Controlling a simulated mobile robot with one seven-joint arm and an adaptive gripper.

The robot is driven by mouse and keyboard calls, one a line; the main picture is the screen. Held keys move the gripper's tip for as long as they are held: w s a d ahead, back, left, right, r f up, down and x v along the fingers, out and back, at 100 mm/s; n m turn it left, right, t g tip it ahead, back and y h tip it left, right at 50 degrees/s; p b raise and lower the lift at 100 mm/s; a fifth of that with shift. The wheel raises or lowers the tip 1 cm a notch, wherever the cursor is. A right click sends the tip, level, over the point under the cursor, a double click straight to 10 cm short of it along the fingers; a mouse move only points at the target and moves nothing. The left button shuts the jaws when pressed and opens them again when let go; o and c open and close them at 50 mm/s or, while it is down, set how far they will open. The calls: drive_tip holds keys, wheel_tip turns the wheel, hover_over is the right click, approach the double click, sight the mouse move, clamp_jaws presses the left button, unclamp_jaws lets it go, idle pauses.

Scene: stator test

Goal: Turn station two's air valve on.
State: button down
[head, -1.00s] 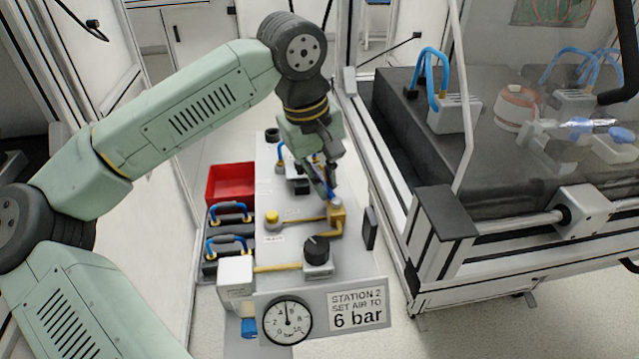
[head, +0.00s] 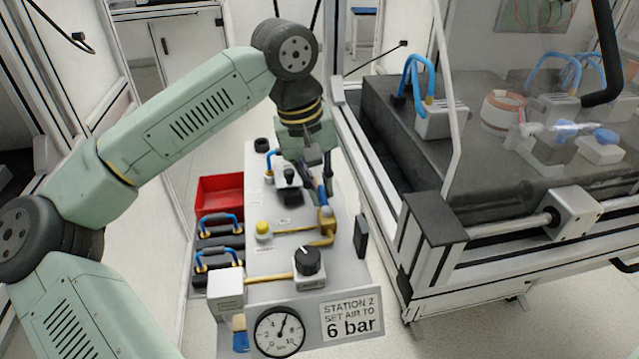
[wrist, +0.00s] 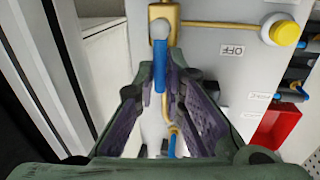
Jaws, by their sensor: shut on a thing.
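Station two's air valve is a brass body (head: 326,222) with a blue lever (head: 328,192) on the grey panel; the lever points away from the panel's front edge. In the wrist view the blue lever (wrist: 160,66) hangs straight down from its round pivot, between my fingers. My gripper (head: 318,184) is shut on the lever. An OFF label (wrist: 232,50) lies to the lever's right in the wrist view. The pressure gauge (head: 279,332) at the panel's front has its needle pointing up and slightly right.
A black regulator knob (head: 307,262) and yellow button (head: 263,231) stand near the valve. A sign (head: 350,317) reads "STATION 2 SET AIR TO 6 bar". A red bin (head: 219,190) is left of the panel. A framed machine (head: 440,225) stands close on the right.

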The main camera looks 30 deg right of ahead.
drive_tip(key=c, duration=1.7)
unclamp_jaws()
drive_tip(key=shift+o, duration=0.2)
drive_tip(key=shift+r, duration=0.15)
wheel_tip(320, 180, up, 12)
drive_tip(key=a, duration=0.2)
drive_tip(key=shift+w+f, duration=0.2)
drive_tip(key=shift+w, duration=0.1)
drive_tip(key=shift+a, duration=0.1)
